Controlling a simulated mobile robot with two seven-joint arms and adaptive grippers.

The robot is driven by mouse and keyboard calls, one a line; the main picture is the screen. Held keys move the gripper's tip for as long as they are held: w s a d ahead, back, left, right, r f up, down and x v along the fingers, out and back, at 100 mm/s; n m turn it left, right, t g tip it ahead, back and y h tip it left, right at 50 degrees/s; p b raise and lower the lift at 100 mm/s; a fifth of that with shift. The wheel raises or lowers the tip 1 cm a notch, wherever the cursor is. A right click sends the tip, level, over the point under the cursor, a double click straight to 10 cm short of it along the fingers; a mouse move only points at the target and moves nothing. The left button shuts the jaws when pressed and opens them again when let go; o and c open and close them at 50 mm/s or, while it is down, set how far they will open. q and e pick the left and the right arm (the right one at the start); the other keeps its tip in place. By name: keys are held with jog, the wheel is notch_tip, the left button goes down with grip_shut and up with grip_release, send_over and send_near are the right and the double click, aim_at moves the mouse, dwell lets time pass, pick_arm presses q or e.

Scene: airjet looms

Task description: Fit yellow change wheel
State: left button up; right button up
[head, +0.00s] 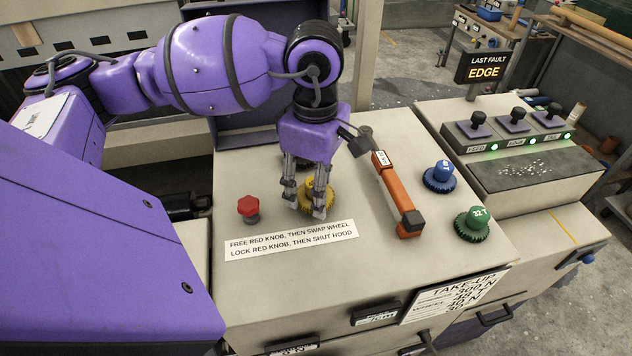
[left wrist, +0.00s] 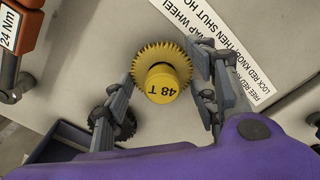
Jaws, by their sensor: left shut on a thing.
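The yellow change wheel (head: 319,186) is a toothed wheel with a yellow hub. In the left wrist view the wheel (left wrist: 145,57) reads "48 T" on its hub. My left gripper (head: 309,208) points down over the cream machine top, shut on the yellow wheel, with fingers on both sides of it. I cannot tell whether the wheel touches the top. A dark toothed wheel (left wrist: 103,130) lies close behind it, partly hidden by a finger. The red knob (head: 248,206) stands left of the gripper. My right gripper is not in view.
An orange wrench (head: 388,185) lies right of the gripper. Farther right stand a blue wheel (head: 439,178) and a green wheel (head: 472,224). A printed label (head: 291,240) lies in front. A control box (head: 520,160) with several levers is at the right.

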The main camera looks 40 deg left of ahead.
pick_arm(q)
jog(key=o, duration=1.4)
jog(key=shift+f, duration=0.1)
notch_tip(320, 180, up, 12)
jog(key=shift+r, duration=0.1)
